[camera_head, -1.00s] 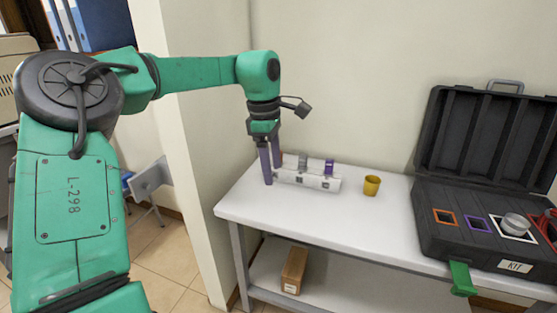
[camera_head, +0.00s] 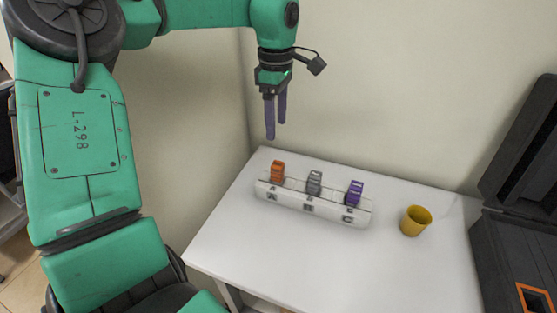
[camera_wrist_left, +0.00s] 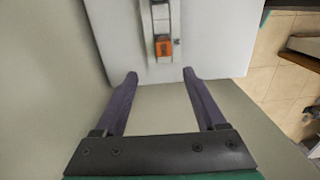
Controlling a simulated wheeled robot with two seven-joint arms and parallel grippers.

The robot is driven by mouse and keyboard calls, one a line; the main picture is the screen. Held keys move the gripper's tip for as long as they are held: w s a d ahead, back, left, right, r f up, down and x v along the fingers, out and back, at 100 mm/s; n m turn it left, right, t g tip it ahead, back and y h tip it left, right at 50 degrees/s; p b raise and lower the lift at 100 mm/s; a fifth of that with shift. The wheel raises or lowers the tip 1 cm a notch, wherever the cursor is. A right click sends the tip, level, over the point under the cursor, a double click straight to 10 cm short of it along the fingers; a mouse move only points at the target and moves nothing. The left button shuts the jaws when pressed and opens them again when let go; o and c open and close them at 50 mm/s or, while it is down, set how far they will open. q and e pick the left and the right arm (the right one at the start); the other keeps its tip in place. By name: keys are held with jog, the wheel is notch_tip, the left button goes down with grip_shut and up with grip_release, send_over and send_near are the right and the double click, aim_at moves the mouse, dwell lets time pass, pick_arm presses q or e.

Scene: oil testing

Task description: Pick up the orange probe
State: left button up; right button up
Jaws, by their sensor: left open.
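The orange probe (camera_head: 278,171) stands upright in slot A at the left end of a white rack (camera_head: 309,207). A grey probe (camera_head: 314,182) stands in slot B and a purple probe (camera_head: 355,192) in slot C. My left gripper (camera_head: 275,137) is open and empty, fingers pointing down, above and apart from the orange probe. In the left wrist view the orange probe (camera_wrist_left: 163,47) lies beyond the fingertips, roughly midway between the two fingers (camera_wrist_left: 160,76). My right gripper is not in view.
The rack stands on a white table (camera_head: 240,270). A yellow cup (camera_head: 416,221) stands to the right of the rack. A black open case (camera_head: 505,250) is at the right edge. A wall runs close behind the table. The table's front is clear.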

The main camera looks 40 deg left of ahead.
pick_arm(q)
send_over(277, 164)
jog(key=f, duration=0.6)
jog(key=shift+s+d, duration=0.15)
jog(key=shift+s, duration=0.15)
jog(key=f, duration=0.4)
jog(key=f+p, duration=0.1)
jog(key=f, duration=0.1)
jog(key=shift+w+f, duration=0.25)
jog(key=shift+w, duration=0.05)
jog(key=shift+f, duration=0.2)
grip_shut()
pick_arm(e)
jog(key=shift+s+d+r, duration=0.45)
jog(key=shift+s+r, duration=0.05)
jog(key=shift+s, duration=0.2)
